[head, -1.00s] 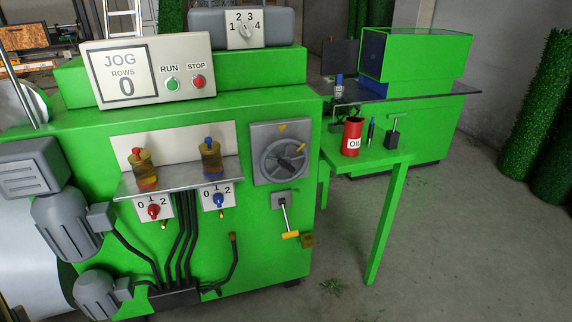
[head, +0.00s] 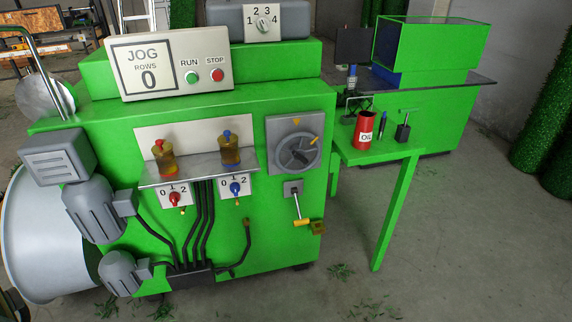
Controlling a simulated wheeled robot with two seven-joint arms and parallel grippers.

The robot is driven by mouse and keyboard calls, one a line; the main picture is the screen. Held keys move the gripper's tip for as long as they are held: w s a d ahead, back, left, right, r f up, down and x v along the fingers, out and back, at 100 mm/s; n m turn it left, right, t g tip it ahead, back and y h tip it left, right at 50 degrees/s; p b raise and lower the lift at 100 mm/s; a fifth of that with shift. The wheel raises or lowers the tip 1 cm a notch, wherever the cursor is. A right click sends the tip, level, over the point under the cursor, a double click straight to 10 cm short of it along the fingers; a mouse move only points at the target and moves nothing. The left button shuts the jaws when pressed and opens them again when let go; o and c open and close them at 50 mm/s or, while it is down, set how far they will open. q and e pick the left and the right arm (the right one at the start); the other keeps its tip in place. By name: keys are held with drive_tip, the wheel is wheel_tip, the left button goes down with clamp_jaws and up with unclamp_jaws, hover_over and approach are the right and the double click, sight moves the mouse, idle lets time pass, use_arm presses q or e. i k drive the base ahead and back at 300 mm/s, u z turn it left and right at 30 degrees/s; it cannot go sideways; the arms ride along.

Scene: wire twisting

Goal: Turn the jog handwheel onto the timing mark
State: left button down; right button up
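The jog handwheel (head: 299,153) is a dark grey round wheel on a grey square plate (head: 273,132), on the right of the green machine's front. It has a small orange-yellow knob on its upper right rim. The timing mark (head: 296,122) appears to be the small yellow-orange triangle on the plate above the wheel. The knob sits to the right of the mark, apart from it. Neither of my grippers shows in the head view.
The green machine (head: 90,130) carries a panel (head: 170,64) reading JOG, ROWS 0. Below the wheel is a lever with a yellow grip (head: 301,222). A green side table (head: 376,154) at the right holds a red oil can (head: 364,130). Floor (head: 460,250) at the right is clear.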

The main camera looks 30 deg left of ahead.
sight(298, 153)
drive_tip(key=u, duration=0.4)
drive_tip(key=k, duration=0.5)
drive_tip(key=u, duration=1.25)
drive_tip(key=i, duration=0.85)
drive_tip(key=z, duration=0.6)
drive_tip(key=i, duration=0.7)
drive_tip(key=z, duration=0.8)
